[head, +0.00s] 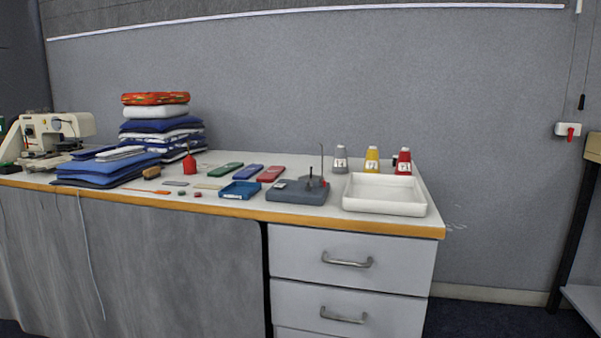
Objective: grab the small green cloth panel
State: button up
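A small green cloth panel (225,169) lies flat on the long white table (330,215), toward the back of its middle. It is a narrow strip lying at a slant. A blue panel (248,173) and a red panel (271,174) lie to its right in a row, with small gaps between. My gripper is not in view.
Folded cloth stacks (162,130) and a sewing machine (48,138) stand left. A blue tray (239,190), a grey block with upright pins (298,191) and a white tray (384,194) sit near the front edge. Thread cones (371,159) stand behind.

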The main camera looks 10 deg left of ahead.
aim_at(223, 170)
jog(key=u, duration=0.2)
jog(key=i+j+u, duration=0.1)
jog(key=j+u, duration=0.25)
jog(key=i+j+u, duration=0.15)
jog(key=u, duration=0.15)
jog(key=i+j+u, duration=0.2)
jog(key=u, duration=0.15)
